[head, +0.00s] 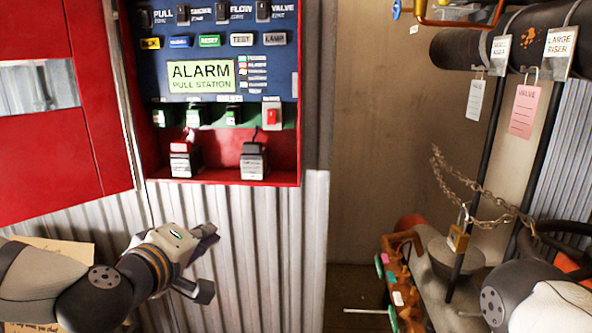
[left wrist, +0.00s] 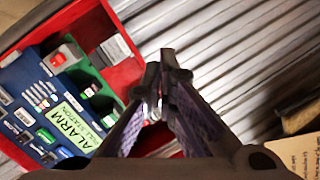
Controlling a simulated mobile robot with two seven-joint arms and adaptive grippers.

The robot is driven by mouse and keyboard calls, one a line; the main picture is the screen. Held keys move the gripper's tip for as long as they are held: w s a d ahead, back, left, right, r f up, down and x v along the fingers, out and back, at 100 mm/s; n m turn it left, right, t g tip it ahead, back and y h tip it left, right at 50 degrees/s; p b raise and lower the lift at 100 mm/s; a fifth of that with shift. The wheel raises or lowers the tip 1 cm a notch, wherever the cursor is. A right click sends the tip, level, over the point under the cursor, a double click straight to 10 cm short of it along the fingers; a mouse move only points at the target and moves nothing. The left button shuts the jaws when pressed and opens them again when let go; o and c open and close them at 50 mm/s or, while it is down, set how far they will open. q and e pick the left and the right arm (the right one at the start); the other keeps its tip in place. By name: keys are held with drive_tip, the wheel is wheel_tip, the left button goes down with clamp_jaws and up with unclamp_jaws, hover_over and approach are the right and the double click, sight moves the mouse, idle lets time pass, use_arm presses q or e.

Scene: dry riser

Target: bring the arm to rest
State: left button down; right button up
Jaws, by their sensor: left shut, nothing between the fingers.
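My left gripper (head: 205,262) is in front of the corrugated metal wall, below the red alarm cabinet, in the head view. In the left wrist view its fingers (left wrist: 162,68) come together at the tips with nothing held. They point toward the wall and the cabinet edge, and I cannot tell the exact gap to them. My right arm (head: 535,300) shows only as a link at the lower right of the head view; its gripper is out of the picture.
The red alarm cabinet (head: 222,178) holds switches and labelled buttons. A red panel (head: 95,140) stands at left. Dark pipes (head: 455,48) with tags, a chain (head: 480,195) and a padlock (head: 458,238) are at right. Cardboard (head: 60,250) lies behind my left arm.

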use_arm(q)
drive_tip(key=s+d+f+m+g, duration=0.25)
drive_tip(key=s+f+g, duration=0.25)
drive_tip(key=s+f, duration=0.7)
drive_tip(key=s+d+f+m+g, duration=0.1)
drive_tip(key=s+f+m+g, duration=0.25)
drive_tip(key=s+f, duration=0.85)
drive_tip(key=s+a+f+m+g+y, duration=0.1)
drive_tip(key=s+a+f+g, duration=0.1)
drive_tip(key=s, duration=0.5)
drive_tip(key=s+a+f+m+g+y, duration=0.1)
drive_tip(key=s+a+f+g, duration=0.2)
drive_tip(key=s, duration=0.4)
drive_tip(key=s+a+f+m+g+y, duration=0.1)
drive_tip(key=s+a+f+g, duration=0.2)
drive_tip(key=s+a+f, duration=0.2)
drive_tip(key=s, duration=0.3)
drive_tip(key=shift+f+m, duration=0.2)
drive_tip(key=shift+m, duration=0.2)
